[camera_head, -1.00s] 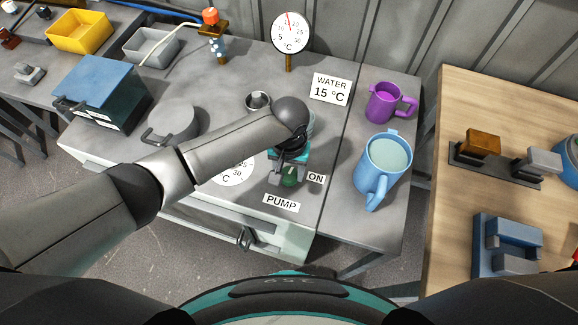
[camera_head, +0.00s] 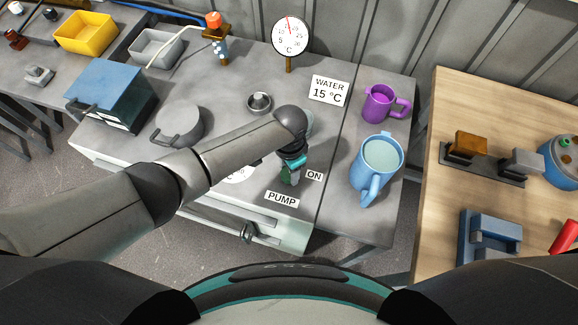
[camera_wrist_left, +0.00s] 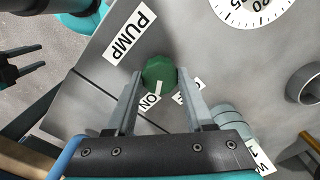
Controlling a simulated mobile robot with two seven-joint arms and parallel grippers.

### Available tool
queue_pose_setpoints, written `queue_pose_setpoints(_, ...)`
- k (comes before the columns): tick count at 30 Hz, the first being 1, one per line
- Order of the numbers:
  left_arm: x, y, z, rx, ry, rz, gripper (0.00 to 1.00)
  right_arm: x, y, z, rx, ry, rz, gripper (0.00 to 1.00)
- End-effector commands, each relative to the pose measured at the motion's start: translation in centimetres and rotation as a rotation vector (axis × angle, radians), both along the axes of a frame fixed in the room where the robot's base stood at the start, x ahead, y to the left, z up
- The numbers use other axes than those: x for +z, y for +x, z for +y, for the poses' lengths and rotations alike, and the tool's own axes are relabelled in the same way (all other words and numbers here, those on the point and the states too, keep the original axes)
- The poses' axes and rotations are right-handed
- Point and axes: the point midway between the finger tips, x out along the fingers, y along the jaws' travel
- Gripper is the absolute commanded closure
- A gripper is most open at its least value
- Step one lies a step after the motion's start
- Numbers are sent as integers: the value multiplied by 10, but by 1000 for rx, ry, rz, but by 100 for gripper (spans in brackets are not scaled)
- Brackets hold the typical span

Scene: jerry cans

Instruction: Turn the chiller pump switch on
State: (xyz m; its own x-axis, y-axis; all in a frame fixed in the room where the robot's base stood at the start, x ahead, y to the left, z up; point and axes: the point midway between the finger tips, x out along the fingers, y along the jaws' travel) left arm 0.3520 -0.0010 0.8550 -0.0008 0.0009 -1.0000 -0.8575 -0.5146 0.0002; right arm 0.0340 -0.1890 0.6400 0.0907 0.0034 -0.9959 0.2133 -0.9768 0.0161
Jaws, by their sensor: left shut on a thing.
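The pump switch is a green knob; it shows in the left wrist view (camera_wrist_left: 158,72) with a pale pointer line on its face. That line points toward the lower edge of the picture, close to the ON label (camera_wrist_left: 151,103). My left gripper (camera_wrist_left: 159,78) is shut on the knob, one finger on each side. In the head view my left gripper (camera_head: 290,176) is over the knob beside the ON label (camera_head: 314,175) and above the PUMP label (camera_head: 282,199), and it hides most of the knob. A dark gripper, my right one (camera_wrist_left: 30,62), shows apart and empty.
A steel cup (camera_head: 259,103), a lidded grey pot (camera_head: 180,125) and a WATER 15 °C sign (camera_head: 329,89) stand on the grey bench. A blue jug (camera_head: 378,165) and a purple mug (camera_head: 380,103) stand to the right. A dial gauge (camera_head: 290,36) stands at the back.

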Motion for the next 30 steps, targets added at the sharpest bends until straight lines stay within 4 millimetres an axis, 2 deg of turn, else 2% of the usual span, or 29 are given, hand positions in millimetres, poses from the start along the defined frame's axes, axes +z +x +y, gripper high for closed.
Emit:
queue_pose_setpoints(9, 0, 0, -1, -78, -2, -1, 100, 3, 0, 0, 0, 0, 0, 50)
queue_pose_setpoints(22, 0, 0, -1, -88, -3, -1, 100, 3, 0, 0, 0, 0, -1, 50)
queue_pose_setpoints(23, 0, 0, -1, -88, -3, -1, 44, 3, 1, 0, 0, 0, -1, 50)
queue_pose_setpoints(30, 0, 0, -1, -86, -2, -1, 17, 3, 1, 0, 0, -1, -1, 50)
